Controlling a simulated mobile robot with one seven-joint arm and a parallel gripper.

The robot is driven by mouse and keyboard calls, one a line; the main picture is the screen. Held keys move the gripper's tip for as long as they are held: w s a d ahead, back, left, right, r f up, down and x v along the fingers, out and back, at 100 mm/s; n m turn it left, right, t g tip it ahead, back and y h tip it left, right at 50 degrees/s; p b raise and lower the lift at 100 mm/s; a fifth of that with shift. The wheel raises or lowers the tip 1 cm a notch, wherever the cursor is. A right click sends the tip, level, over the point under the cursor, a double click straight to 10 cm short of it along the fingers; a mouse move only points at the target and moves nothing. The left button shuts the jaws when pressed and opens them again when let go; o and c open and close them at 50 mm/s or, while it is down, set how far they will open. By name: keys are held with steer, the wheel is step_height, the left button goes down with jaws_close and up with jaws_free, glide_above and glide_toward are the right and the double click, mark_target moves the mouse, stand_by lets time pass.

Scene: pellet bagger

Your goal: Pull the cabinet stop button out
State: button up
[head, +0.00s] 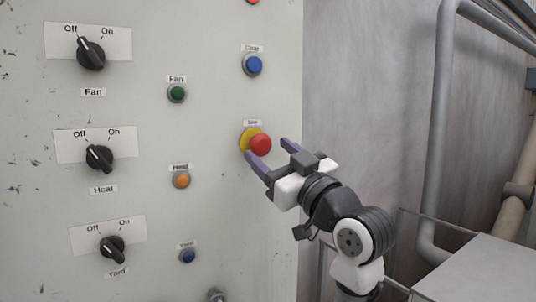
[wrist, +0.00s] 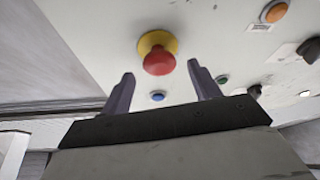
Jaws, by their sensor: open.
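The stop button (head: 260,145) is a red mushroom head on a yellow base, on the right part of the pale cabinet front (head: 215,220). A small label sits just above it. In the wrist view the stop button (wrist: 159,59) shows beyond the fingertips, roughly centred between them. My gripper (head: 268,150) is open and empty, with its two purple fingers pointing at the button from the lower right. In the wrist view the gap between the fingers (wrist: 160,77) holds nothing. In the head view one fingertip overlaps the button's lower edge; I cannot tell whether they touch.
A blue button (head: 253,65) sits above the stop button. Green (head: 177,93), orange (head: 181,180) and blue (head: 187,256) indicators stand left of it. Black Fan (head: 91,54), Heat (head: 99,158) and third (head: 112,249) knobs line the left. A grey pipe (head: 443,130) and box (head: 480,270) stand right.

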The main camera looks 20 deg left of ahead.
steer(key=b+v, duration=0.3)
steer(key=v, duration=0.9)
steer(key=shift+b, duration=0.3)
steer(key=shift+w, duration=0.1)
